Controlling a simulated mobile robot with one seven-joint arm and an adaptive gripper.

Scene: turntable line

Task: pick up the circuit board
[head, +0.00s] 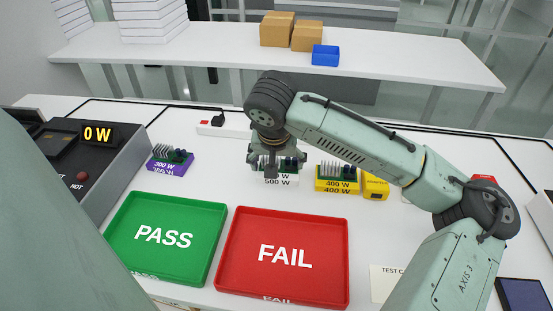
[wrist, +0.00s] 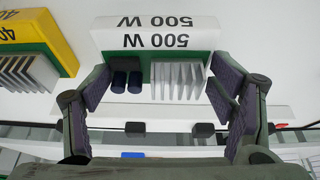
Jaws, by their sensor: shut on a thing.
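The circuit board (head: 276,182) with a white base marked 500 W stands on the white table, behind the red tray. My gripper (head: 277,165) comes down over it from above, and its fingers are shut on the board's sides. The wrist view also shows the board (wrist: 152,42), with grey heatsink fins, dark cylinders and a green plate between the pads of my gripper (wrist: 160,92). My gripper hides part of its top in the head view. I cannot tell whether its base is clear of the table.
A purple 300 W board (head: 170,160) stands to the left and a yellow 400 W board (head: 338,182) close to the right. A green PASS tray (head: 216,221) and red FAIL tray (head: 343,240) lie in front. A 0 W test unit (head: 75,165) is far left.

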